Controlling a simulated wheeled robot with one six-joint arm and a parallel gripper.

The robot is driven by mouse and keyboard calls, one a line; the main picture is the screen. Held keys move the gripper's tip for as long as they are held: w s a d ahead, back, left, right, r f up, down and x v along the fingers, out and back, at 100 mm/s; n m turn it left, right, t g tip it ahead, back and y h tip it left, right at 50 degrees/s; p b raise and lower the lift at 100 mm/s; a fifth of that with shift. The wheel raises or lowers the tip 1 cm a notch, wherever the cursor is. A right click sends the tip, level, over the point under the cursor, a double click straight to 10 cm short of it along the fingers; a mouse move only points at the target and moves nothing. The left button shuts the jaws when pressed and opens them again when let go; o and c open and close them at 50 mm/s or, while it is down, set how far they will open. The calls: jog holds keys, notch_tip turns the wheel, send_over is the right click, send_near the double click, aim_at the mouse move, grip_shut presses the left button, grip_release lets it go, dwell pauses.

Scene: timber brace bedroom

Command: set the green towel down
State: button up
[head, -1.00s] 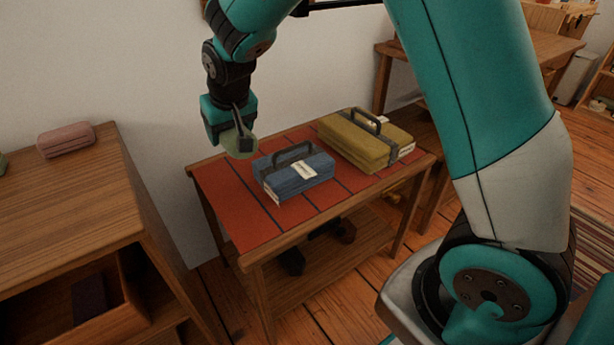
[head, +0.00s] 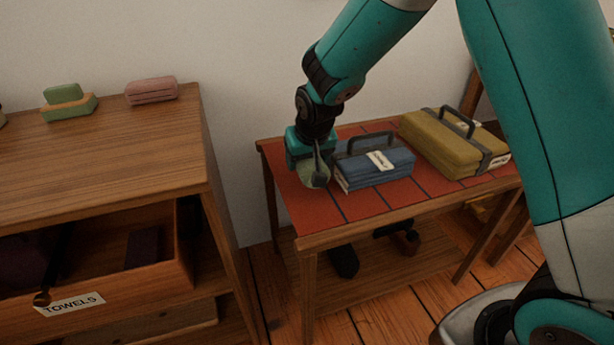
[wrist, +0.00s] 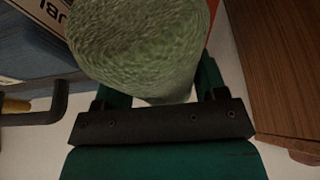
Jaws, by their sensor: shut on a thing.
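The green towel (head: 313,175) is a rolled, pale green bundle in my gripper (head: 316,170). My gripper is shut on it, just left of the blue folded bundle on the red-topped table (head: 350,207). In the wrist view the towel (wrist: 140,45) fills the upper middle, between the jaws. The fingertips are mostly hidden behind the towel. I cannot tell whether the towel touches the table top.
A blue bundle (head: 375,168) with a dark handle and white label sits close right of my gripper. An olive bundle (head: 450,143) lies farther right. At left, a wooden cabinet (head: 120,150) carries a pink bundle (head: 151,91) and a green-and-orange stack (head: 68,104). Its drawer labelled TOWELS (head: 72,305) is open.

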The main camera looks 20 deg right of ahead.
notch_tip(320, 180, down, 4)
jog(key=shift+f+b, duration=0.2)
jog(key=shift+b, duration=0.5)
jog(key=shift+r, duration=0.1)
jog(key=o, duration=1)
